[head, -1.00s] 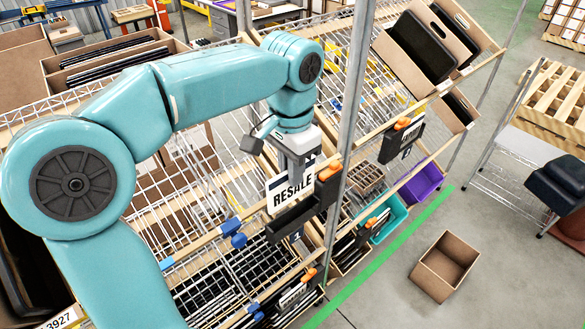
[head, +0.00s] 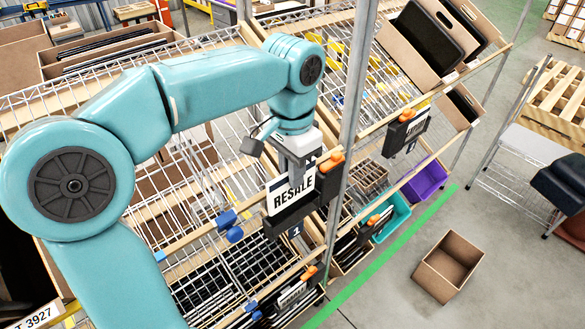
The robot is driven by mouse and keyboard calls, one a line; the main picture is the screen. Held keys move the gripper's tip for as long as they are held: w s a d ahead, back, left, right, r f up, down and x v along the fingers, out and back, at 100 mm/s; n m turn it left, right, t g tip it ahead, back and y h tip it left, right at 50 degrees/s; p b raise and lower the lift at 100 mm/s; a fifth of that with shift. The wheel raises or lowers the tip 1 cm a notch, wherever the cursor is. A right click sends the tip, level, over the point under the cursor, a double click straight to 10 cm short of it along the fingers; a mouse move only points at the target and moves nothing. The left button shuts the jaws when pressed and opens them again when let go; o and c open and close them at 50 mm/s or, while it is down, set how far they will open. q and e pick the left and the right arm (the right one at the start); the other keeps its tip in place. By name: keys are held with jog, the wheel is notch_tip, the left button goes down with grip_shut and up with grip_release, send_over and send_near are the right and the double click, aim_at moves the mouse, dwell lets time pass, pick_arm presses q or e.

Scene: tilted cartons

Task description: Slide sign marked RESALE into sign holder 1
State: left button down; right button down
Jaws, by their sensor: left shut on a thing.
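The white sign marked RESALE (head: 291,192) is held upright by my left gripper (head: 295,168), which is shut on its upper part. The sign stands at the black sign holder 1 (head: 294,215), which carries a small "1" label and is fixed to the rack's front rail. The sign's lower edge meets the holder's top edge in the picture. I cannot tell how deep the sign sits in the slot. The gripper hides part of the sign's top. My right gripper is not in view.
Another holder with a sign (head: 406,130) sits right of the metal post (head: 352,110). A lower holder (head: 292,295) is below. A purple bin (head: 424,182) and a teal bin (head: 391,218) are on the lower shelf. An open carton (head: 449,265) lies on the floor.

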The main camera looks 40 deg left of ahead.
aim_at(293, 201)
pick_arm(q)
jog(key=shift+w+f+b, duration=0.2)
jog(key=shift+f+b, duration=0.2)
jog(key=shift+f, duration=0.4)
jog(key=shift+s+f+b, duration=0.1)
jog(key=shift+f+b, duration=0.5)
jog(key=shift+f, duration=0.2)
jog(key=shift+f+b, duration=0.85)
jog(key=shift+f, duration=0.35)
jog(key=shift+f, duration=0.4)
jog(key=c, duration=1.1)
grip_release()
jog(key=shift+o, duration=0.2)
